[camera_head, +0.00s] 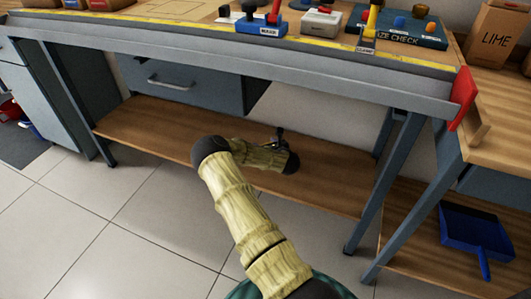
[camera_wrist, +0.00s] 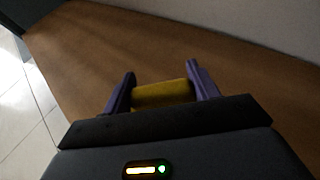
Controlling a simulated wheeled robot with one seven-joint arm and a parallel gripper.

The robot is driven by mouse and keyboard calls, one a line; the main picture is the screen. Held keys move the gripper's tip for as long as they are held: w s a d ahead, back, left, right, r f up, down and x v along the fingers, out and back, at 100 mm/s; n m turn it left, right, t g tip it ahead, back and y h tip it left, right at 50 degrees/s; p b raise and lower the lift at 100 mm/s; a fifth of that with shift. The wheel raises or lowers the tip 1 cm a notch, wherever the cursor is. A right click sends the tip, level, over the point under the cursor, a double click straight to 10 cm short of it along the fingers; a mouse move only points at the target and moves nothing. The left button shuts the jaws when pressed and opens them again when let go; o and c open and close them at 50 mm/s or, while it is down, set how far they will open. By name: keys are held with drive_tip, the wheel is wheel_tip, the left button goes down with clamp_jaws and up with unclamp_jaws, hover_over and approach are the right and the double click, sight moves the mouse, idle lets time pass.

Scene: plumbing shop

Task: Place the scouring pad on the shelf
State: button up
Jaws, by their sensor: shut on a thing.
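The scouring pad (camera_wrist: 162,94) is a yellow block in the wrist view, held between the two purple fingers of my gripper (camera_wrist: 160,88). My gripper is shut on it. The wooden lower shelf (camera_head: 140,123) under the workbench lies below and around the pad; it fills most of the wrist view (camera_wrist: 90,50). In the head view my gripper (camera_head: 281,138) is small and dark, over the shelf's middle towards the back, and the pad cannot be made out there. I cannot tell whether the pad touches the shelf.
The workbench (camera_head: 230,62) with its drawer (camera_head: 165,82) stands above the shelf, and its metal legs (camera_head: 392,180) flank the space. A blue dustpan (camera_head: 473,230) lies on the right-hand lower shelf. The shelf is clear on both sides of my gripper.

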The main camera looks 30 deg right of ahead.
wheel_tip(320, 180, down, 4)
drive_tip(key=shift+f+b, duration=0.1)
drive_tip(key=shift+b, duration=0.75)
drive_tip(key=shift+f, duration=0.2)
drive_tip(key=o, duration=1)
drive_tip(key=shift+r, duration=0.1)
drive_tip(key=shift+o, duration=0.2)
drive_tip(key=shift+r, duration=0.25)
drive_tip(key=p+v, duration=0.5)
drive_tip(key=v, duration=0.7)
drive_tip(key=shift+f, duration=0.1)
